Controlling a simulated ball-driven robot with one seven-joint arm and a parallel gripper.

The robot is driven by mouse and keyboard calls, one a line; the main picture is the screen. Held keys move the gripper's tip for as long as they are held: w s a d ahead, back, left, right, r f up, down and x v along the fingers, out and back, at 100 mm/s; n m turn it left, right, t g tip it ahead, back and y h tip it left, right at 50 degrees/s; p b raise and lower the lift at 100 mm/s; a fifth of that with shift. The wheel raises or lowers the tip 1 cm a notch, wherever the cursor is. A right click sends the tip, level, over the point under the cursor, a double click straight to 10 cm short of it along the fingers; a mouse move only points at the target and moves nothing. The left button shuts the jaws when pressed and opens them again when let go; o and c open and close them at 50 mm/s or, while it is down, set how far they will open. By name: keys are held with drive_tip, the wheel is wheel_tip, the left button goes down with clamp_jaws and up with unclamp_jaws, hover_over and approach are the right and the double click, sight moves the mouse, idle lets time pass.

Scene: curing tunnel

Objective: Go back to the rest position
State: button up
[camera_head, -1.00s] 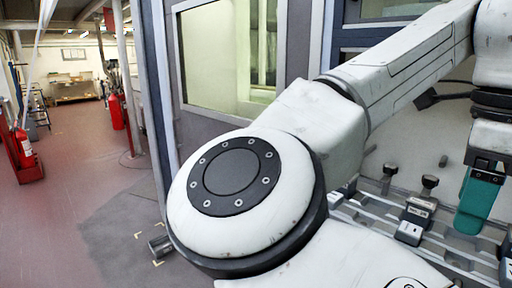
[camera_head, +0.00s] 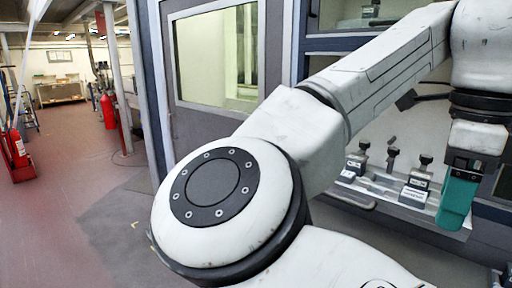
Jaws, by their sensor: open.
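My arm crosses the view from the lower middle to the upper right. My gripper (camera_head: 456,208) hangs at the right edge, pointing down, with teal fingers. It is open and I see nothing held in it. The fingers show from the side, so the gap between them is hidden. In the picture they overlap the front of a pale ledge (camera_head: 385,197); I cannot tell how far in front of it they are.
Several black-knobbed blocks with white labels, one a labelled block (camera_head: 415,192), stand on the ledge. A glazed panel (camera_head: 216,55) is behind my arm. Red extinguishers stand at the left, one by a post (camera_head: 108,112). The floor at left (camera_head: 75,215) is clear.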

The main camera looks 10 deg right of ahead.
drive_tip(key=w+d+f+n+t+h, duration=0.25)
drive_tip(key=d+f+n+h, duration=0.55)
drive_tip(key=f, duration=0.6)
wheel_tip(320, 180, down, 12)
drive_tip(key=d+n+y, duration=0.1)
drive_tip(key=n, duration=0.7)
drive_tip(key=s+a+f+n+y, duration=0.3)
drive_tip(key=s+a+f+n, duration=0.3)
drive_tip(key=f, duration=0.5)
drive_tip(key=s+a+f+n+g+y, duration=0.1)
drive_tip(key=s+a+f+n+y, duration=0.3)
drive_tip(key=s+a+f, duration=0.5)
drive_tip(key=s+f+n, duration=0.2)
drive_tip(key=s+f, duration=0.1)
drive_tip(key=s, duration=0.1)
drive_tip(key=shift+s+a+f+n, duration=0.15)
drive_tip(key=shift+a+n, duration=0.25)
drive_tip(key=shift+g, duration=0.25)
drive_tip(key=shift+c, duration=0.2)
